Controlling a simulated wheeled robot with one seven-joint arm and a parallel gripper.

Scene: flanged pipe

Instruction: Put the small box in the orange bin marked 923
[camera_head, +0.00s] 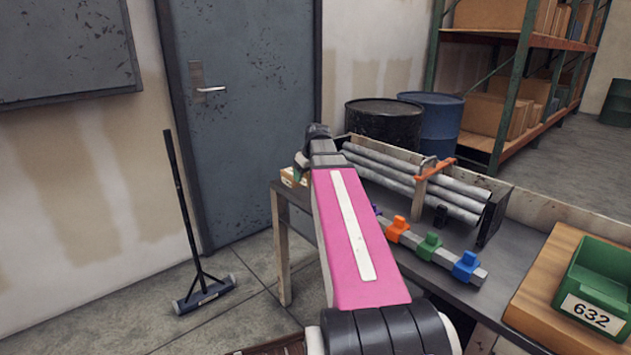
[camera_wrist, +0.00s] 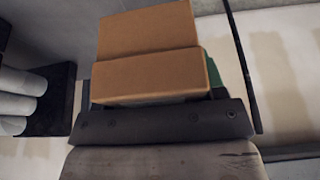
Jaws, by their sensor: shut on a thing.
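My gripper (camera_head: 301,167) is at the far end of my pink arm, over the far left corner of the workbench. It is shut on the small box (camera_head: 289,178), which is tan cardboard and partly hidden behind the gripper in the head view. In the wrist view the box (camera_wrist: 150,75) fills the upper middle, with a bit of green showing behind its right side. I cannot tell whether the box touches the bench. No orange bin marked 923 is in view.
A green bin marked 632 (camera_head: 594,290) stands on a wooden board (camera_head: 540,288) at right. A tray of grey pipes (camera_head: 412,185) and a bar with coloured clamps (camera_head: 430,247) lie on the workbench (camera_head: 520,248). Drums stand behind; a broom (camera_head: 187,220) leans at left.

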